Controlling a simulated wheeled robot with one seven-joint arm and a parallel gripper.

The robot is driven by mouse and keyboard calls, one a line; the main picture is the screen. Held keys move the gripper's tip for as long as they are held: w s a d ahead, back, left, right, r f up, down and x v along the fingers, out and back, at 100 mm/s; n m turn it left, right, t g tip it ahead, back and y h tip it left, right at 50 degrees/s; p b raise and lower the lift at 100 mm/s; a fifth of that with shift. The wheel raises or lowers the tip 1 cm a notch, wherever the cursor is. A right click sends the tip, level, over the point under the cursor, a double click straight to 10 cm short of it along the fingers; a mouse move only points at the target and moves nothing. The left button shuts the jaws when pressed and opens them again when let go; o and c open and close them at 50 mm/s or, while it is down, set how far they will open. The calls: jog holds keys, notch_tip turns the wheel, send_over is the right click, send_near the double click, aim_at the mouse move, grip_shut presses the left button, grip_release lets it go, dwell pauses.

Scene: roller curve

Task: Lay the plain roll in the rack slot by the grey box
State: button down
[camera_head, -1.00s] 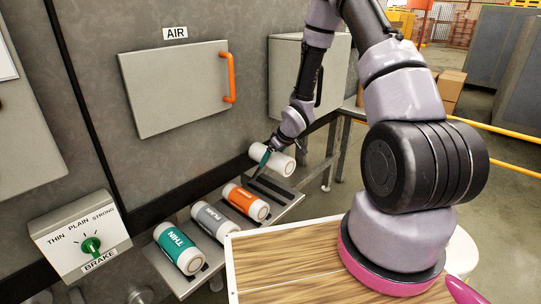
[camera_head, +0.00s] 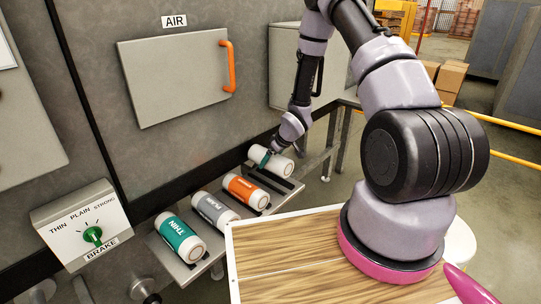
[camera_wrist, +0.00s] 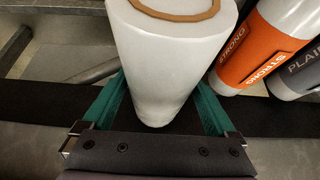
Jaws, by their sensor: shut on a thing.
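A white roll with no label in sight (camera_head: 280,164) is between the teal fingers of my gripper (camera_head: 264,158). In the wrist view the white roll (camera_wrist: 170,65) shows a brown core ring, and my gripper (camera_wrist: 165,112) has one finger on each side of it. The roll lies at or just above the far right slot of the rack (camera_head: 217,250); I cannot tell whether it touches. A grey box (camera_head: 290,70) is on the wall behind that end. A roll with a grey PLAIN label (camera_head: 215,210) lies in the rack.
A teal THIN roll (camera_head: 180,238) and an orange STRONG roll (camera_head: 245,191) also lie in the rack, left of the held roll. A brake box with a green knob (camera_head: 85,228) is at the left. A wooden top (camera_head: 285,255) stands in front.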

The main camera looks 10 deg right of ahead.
jog(key=shift+f, duration=3.1)
grip_release()
